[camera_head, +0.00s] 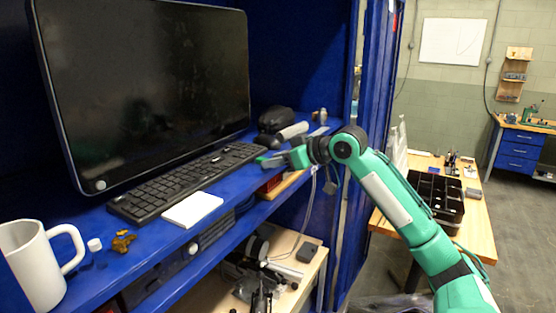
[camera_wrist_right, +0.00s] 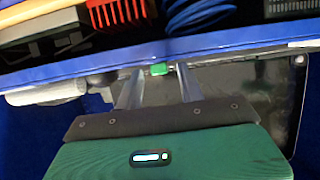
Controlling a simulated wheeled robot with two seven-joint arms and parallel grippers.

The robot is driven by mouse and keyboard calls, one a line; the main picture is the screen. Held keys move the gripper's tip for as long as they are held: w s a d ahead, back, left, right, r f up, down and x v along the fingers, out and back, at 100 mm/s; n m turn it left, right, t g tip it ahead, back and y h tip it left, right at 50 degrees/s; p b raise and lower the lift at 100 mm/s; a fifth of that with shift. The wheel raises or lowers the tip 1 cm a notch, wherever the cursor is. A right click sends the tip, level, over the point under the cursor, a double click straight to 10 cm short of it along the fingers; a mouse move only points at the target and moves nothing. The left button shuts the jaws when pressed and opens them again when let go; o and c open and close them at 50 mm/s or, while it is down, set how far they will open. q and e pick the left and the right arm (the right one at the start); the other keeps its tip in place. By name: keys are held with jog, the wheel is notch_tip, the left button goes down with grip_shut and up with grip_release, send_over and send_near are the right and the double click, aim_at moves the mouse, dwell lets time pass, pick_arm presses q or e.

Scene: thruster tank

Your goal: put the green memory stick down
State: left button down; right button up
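The green memory stick (camera_wrist_right: 159,69) shows in the right wrist view as a small green block near the blue shelf edge, between the tips of my right gripper's fingers. My right gripper (camera_wrist_right: 160,72) has its two fingers spread, with a visible gap on each side of the stick. In the head view my right gripper (camera_head: 268,160) is low over the blue shelf (camera_head: 232,188), beyond the keyboard's right end. The stick cannot be told apart from the gripper there. My left gripper is not in view.
A monitor (camera_head: 150,90), black keyboard (camera_head: 185,180), white pad (camera_head: 192,209), white mug (camera_head: 38,262) and small brass-coloured piece (camera_head: 123,241) stand or lie on the shelf. A lower shelf holds other items.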

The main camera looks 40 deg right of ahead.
jog(key=shift+r, duration=0.1)
jog(key=b+v, duration=0.6)
jog(key=v, duration=0.6)
jog(key=shift+r, duration=0.35)
